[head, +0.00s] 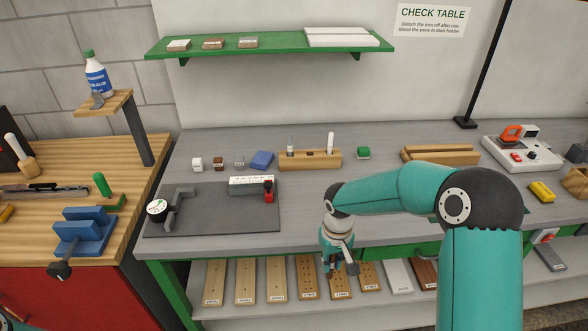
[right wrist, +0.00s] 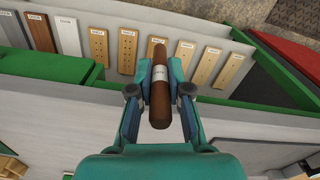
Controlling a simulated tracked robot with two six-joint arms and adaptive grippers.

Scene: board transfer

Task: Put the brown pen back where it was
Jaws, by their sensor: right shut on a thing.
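My right gripper (head: 341,269) is in front of the grey table's front edge, above the lower shelf. In the right wrist view, its two fingers (right wrist: 159,95) are shut on the brown pen (right wrist: 160,113), one on each side. The pen is a thick brown stick with a pale label band. I cannot make out the pen in the head view. A wooden pen holder (head: 310,160) stands on the table, further back, with two pale upright pens (head: 330,143) in it and a gap between them. My left gripper is not in view.
A dark plate with a gauge (head: 157,208) lies left of the holder. Several labelled boards (head: 246,281) lie on the lower shelf. The grey table's front middle (head: 300,225) is clear.

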